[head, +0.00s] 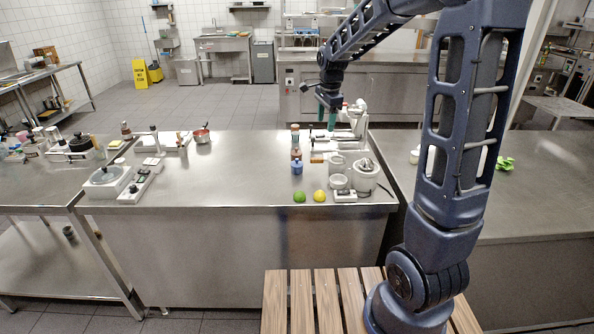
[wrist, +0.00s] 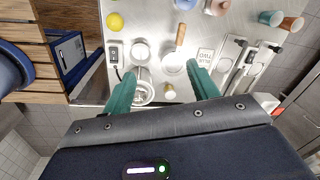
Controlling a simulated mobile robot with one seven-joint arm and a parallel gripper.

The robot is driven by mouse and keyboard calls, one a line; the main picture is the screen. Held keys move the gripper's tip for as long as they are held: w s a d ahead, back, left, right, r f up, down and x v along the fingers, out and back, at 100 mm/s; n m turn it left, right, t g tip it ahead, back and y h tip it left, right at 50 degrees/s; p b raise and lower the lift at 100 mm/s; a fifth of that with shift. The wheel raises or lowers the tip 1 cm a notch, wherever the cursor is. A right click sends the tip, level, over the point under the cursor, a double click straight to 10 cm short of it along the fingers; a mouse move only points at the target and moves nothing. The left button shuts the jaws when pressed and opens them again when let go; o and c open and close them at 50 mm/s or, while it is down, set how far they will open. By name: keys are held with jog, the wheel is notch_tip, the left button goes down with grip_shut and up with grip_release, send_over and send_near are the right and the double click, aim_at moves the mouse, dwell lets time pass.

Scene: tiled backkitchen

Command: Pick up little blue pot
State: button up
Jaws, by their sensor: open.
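The little blue pot (head: 297,167) stands upright on the steel counter, left of the white scale and mortar group. In the wrist view its blue body (wrist: 185,4) shows at the top edge, partly cut off. My gripper (head: 332,118) hangs above the counter's far right part, behind and to the right of the pot. Its two green fingers (wrist: 162,88) are spread apart with nothing between them. The pot is well outside the fingers.
A reddish pot (head: 296,154) stands just behind the blue pot. A lime (head: 299,197) and a lemon (head: 320,196) lie in front. A mortar (head: 364,178) and white bowls crowd the right. The counter's middle (head: 235,172) is clear.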

aim_at(297, 160)
jog(key=w+a+f+m+g, duration=0.1)
jog(key=w+a+f+m, duration=0.4)
jog(key=w+a+f, duration=0.4)
jog(key=f, duration=0.4)
jog(key=s+f, duration=0.1)
jog(key=f, duration=0.7)
jog(key=shift+s+a, duration=0.2)
jog(key=shift+a, duration=0.15)
grip_shut()
